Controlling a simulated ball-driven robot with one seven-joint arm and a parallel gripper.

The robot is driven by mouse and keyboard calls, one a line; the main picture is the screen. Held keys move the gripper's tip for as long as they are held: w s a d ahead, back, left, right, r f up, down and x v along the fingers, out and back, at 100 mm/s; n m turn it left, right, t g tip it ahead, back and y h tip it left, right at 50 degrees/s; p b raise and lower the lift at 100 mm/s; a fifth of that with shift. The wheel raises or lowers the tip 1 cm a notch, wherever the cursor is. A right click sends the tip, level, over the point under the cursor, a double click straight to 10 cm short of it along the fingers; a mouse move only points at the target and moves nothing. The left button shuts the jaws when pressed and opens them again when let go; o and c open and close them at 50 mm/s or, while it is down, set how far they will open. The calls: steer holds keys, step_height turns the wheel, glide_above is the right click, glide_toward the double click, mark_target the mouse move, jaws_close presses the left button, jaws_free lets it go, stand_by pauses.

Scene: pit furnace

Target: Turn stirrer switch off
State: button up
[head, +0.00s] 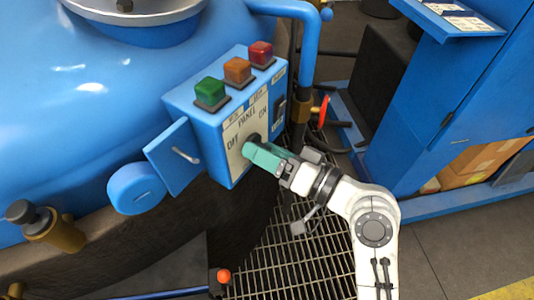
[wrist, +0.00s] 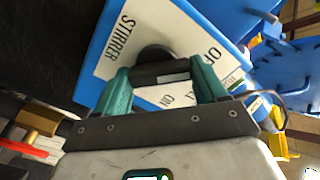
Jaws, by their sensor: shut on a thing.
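The stirrer switch (wrist: 158,72) is a dark knob with a round base on a white plate (wrist: 140,22) marked STIRRER, with OFF and ON lettering partly cut off or covered. In the head view the plate is on the front of a blue control box (head: 207,150), with OFF at left and ON at upper right. My gripper (head: 249,149) has teal fingers at the knob and hides most of it there. In the wrist view my gripper (wrist: 162,78) is shut on the knob, one finger on each side. I cannot tell which mark the knob points to.
Green (head: 210,92), orange (head: 237,70) and red (head: 261,53) buttons top the box. An open blue cover (head: 176,158) sticks out at its left. A blue pipe (head: 310,55) and a red-handled valve (head: 322,112) stand at right. A grating floor (head: 300,235) lies below.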

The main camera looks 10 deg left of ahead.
steer(key=shift+f, duration=0.15)
steer(key=o, duration=1)
steer(key=shift+o, duration=0.2)
steer(key=v, duration=1)
steer(key=shift+s+d, duration=0.2)
steer(key=shift+d, duration=0.15)
